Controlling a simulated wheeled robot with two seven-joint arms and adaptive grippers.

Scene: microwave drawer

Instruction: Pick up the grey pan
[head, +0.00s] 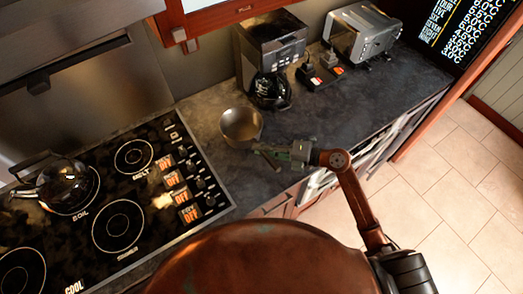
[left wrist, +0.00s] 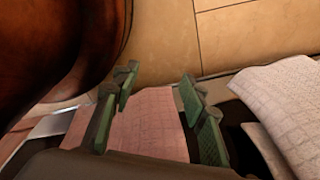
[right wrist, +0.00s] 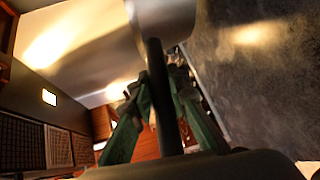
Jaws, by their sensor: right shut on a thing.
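The grey pan (head: 240,123) is a small round metal pan near the front of the dark counter, right of the stove. Its handle points toward my right gripper (head: 272,151), whose fingers are shut on it. In the right wrist view, the pan's dark handle (right wrist: 157,90) runs between the two green fingers of my right gripper (right wrist: 160,80), and part of the pan's grey body (right wrist: 165,18) shows at the top. I cannot tell whether the pan touches the counter. My left gripper (left wrist: 160,82) is open and empty, away from the pan, and out of the head view.
A black stove (head: 150,190) with a glass kettle (head: 66,185) lies left. A coffee maker (head: 272,50) stands behind the pan, with small dark items (head: 320,75) and a toaster (head: 362,32) to its right. The counter right of the pan is clear (head: 350,110).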

